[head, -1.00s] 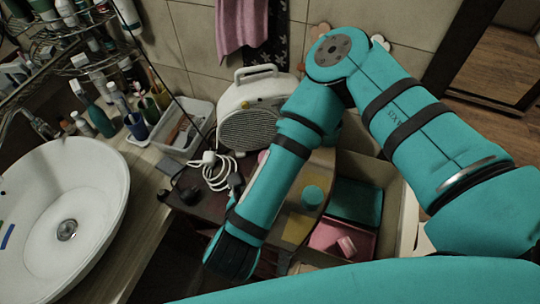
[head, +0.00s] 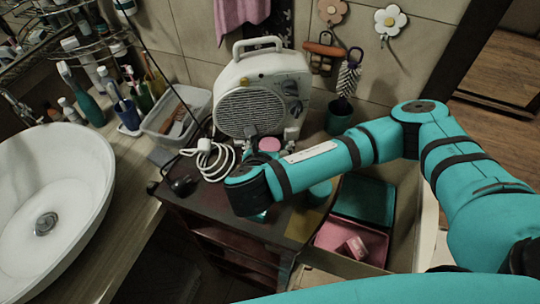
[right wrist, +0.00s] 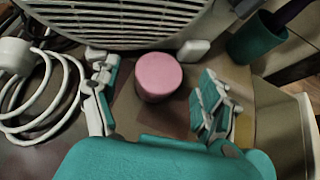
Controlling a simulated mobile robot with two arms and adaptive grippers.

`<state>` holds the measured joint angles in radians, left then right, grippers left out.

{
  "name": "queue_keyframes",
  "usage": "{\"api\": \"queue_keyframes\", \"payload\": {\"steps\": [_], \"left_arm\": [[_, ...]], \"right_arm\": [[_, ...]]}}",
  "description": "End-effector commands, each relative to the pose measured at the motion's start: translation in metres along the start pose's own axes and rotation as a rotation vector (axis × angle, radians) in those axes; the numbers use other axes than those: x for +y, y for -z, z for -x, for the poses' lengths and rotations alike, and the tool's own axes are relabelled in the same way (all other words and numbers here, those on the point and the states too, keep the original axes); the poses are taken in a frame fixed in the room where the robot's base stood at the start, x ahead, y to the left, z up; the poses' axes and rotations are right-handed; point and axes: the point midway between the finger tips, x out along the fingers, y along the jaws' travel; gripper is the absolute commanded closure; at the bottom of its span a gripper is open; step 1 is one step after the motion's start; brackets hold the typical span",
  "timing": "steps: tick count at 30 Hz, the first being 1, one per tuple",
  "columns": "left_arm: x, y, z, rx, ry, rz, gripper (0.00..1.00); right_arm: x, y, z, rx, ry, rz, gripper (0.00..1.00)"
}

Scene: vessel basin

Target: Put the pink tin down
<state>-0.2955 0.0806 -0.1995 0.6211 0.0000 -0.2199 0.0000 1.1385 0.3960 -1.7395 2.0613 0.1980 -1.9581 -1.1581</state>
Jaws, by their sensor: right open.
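The pink tin (right wrist: 158,77) stands upright on the brown cabinet top, just in front of the white heater. In the head view only its top (head: 269,145) shows above my forearm. My right gripper (right wrist: 157,84) is open, with one finger on each side of the tin and visible gaps between. In the head view my right arm hides most of this gripper. My left gripper is not in view.
The white heater (head: 262,92) stands close behind the tin. A coiled white cable (right wrist: 42,100) lies left of the gripper. A teal cup (head: 339,116) is to the right. An open box with pink (head: 335,232) and teal (head: 365,198) trays lies front right. A basin (head: 60,170) is left.

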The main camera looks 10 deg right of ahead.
Motion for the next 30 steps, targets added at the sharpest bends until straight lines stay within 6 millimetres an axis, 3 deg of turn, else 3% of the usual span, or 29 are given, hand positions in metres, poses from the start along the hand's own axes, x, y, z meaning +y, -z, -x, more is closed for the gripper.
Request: {"api": "queue_keyframes", "payload": {"steps": [1, 11, 26, 30], "left_arm": [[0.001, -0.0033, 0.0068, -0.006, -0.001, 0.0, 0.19], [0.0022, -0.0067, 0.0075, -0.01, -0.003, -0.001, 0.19], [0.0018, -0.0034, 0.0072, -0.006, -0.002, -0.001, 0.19], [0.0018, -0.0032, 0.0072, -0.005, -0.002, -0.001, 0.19]], "right_arm": [[-0.0004, -0.0051, -0.0036, -0.003, 0.003, 0.001, 0.22], [0.0002, -0.0032, -0.0121, -0.002, -0.001, 0.001, 0.22], [0.0004, -0.0031, -0.0118, -0.002, -0.001, 0.001, 0.86], [0.0004, -0.0032, -0.0117, -0.002, -0.001, 0.001, 0.88]]}}
